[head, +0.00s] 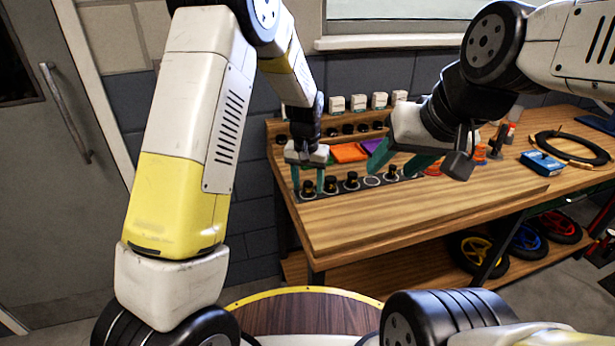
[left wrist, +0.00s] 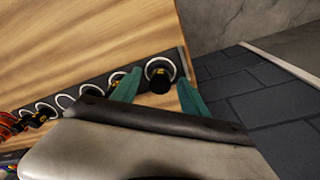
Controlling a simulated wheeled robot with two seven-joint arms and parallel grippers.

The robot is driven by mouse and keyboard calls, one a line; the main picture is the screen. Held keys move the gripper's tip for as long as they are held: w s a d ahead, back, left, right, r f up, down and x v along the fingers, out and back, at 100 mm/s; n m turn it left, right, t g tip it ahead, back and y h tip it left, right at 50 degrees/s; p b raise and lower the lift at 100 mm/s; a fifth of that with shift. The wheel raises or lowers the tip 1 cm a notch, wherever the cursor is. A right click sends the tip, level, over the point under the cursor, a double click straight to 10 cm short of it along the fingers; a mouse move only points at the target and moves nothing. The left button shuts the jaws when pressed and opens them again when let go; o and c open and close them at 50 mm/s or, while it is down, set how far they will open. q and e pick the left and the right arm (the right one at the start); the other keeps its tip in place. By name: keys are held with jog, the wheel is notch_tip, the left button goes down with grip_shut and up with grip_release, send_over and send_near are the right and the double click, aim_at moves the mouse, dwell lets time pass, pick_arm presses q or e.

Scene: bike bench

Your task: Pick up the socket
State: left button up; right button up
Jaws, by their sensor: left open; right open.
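Black sockets with yellow markings stand in a row of white-ringed places on a dark strip along the bench's front left. The leftmost socket (head: 308,187) is between the fingers of my left gripper (head: 308,192). In the left wrist view this socket (left wrist: 160,74) shows between the two teal fingertips (left wrist: 159,82), with gaps on both sides. My left gripper is open. Other sockets (head: 330,184) stand to its right, and one ring (head: 373,181) is empty. My right gripper (head: 396,166) is open and empty above the bench, further right.
The wooden bench (head: 430,215) has orange and purple pieces (head: 349,152) behind the row and small white boxes (head: 358,102) on the back shelf. A blue box (head: 541,162) and a black ring (head: 571,147) lie at right. Wheels (head: 475,250) are on the lower shelf. The front middle is clear.

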pick_arm(q)
jog(key=shift+f, duration=0.35)
grip_shut()
jog(key=shift+r, duration=0.1)
